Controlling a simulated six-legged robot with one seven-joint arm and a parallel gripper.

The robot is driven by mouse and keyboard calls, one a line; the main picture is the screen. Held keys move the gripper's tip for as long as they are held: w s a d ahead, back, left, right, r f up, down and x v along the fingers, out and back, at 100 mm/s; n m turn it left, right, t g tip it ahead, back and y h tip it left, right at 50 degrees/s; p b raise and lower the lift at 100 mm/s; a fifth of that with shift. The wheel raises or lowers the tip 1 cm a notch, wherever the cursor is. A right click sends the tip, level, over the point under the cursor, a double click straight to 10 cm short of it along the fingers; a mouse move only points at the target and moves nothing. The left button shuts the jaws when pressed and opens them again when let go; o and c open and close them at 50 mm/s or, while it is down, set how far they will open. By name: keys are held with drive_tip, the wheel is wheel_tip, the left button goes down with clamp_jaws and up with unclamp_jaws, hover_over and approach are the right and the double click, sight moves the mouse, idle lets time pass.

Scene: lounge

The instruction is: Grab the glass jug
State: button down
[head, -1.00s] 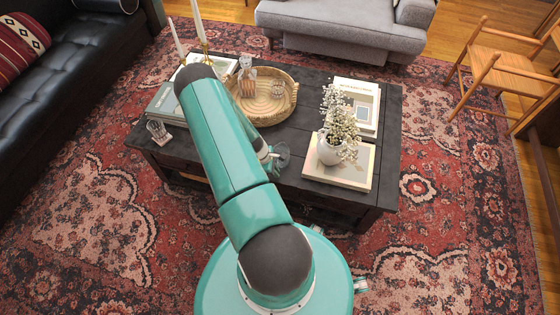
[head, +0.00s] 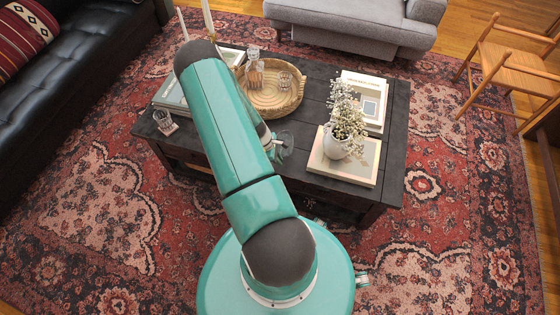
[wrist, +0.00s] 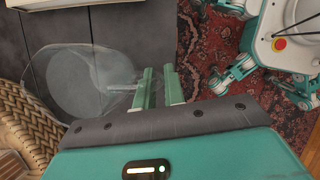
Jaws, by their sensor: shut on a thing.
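The clear glass jug (wrist: 82,82) fills the left of the wrist view, with its round mouth facing the camera. My gripper (wrist: 159,80) is closed on the jug's handle, between two green fingers. In the head view the jug (head: 286,142) shows partly beside my arm, at the near edge of the dark coffee table (head: 312,93). My arm hides most of the gripper there. I cannot tell whether the jug's base touches the table.
A white flower vase (head: 333,148) stands on a book (head: 365,163) to the right. A black sofa (head: 75,75) is left.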

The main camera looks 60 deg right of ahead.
drive_tip(key=w+a+r, duration=0.8)
drive_tip(key=w+r, duration=0.1)
drive_tip(key=shift+w+a, duration=0.35)
idle(0.7)
